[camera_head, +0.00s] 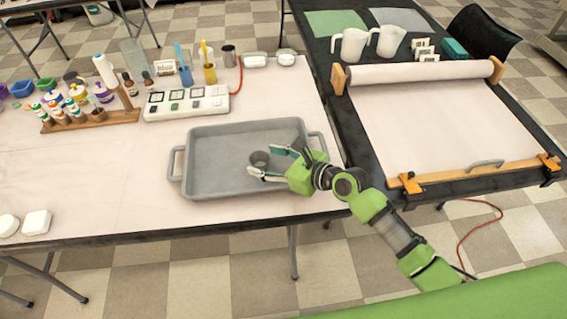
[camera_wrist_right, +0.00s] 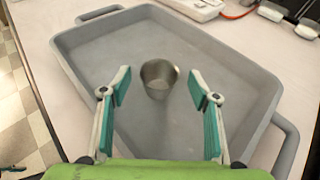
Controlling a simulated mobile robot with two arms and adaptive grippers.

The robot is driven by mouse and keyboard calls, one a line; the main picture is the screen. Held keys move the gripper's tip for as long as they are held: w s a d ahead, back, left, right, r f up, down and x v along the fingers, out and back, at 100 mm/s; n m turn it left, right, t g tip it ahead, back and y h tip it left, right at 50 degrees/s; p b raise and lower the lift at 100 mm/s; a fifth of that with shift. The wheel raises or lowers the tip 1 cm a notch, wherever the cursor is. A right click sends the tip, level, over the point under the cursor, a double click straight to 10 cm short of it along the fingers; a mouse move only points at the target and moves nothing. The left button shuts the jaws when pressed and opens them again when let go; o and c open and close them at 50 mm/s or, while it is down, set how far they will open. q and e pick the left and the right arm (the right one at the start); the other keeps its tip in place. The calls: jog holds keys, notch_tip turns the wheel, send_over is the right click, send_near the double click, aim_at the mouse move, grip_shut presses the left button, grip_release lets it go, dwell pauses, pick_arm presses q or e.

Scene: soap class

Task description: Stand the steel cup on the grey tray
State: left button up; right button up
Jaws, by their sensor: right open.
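The steel cup (camera_head: 259,159) stands upright inside the grey tray (camera_head: 215,134), right of the tray's middle in the head view. In the right wrist view the cup (camera_wrist_right: 158,78) shows its open mouth and rests on the floor of the tray (camera_wrist_right: 95,45). My right gripper (camera_head: 270,163) reaches in over the tray's right side. In the right wrist view its fingers (camera_wrist_right: 158,95) are spread wide on either side of the cup, with a gap on both sides. Nothing is between the fingers' pads in contact. My left gripper is not in view.
A white hot plate unit (camera_head: 187,103) stands behind the tray, with beakers and bottles around it. A wooden rack of small bottles (camera_head: 90,121) is to the left. White soap pieces (camera_head: 36,222) lie at the front left. The table (camera_head: 110,190) left of the tray is clear.

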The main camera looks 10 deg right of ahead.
jog(key=v, duration=1)
jog(key=shift+s+d+p, duration=0.2)
jog(key=shift+s+p, duration=0.05)
jog(key=shift+p, duration=0.05)
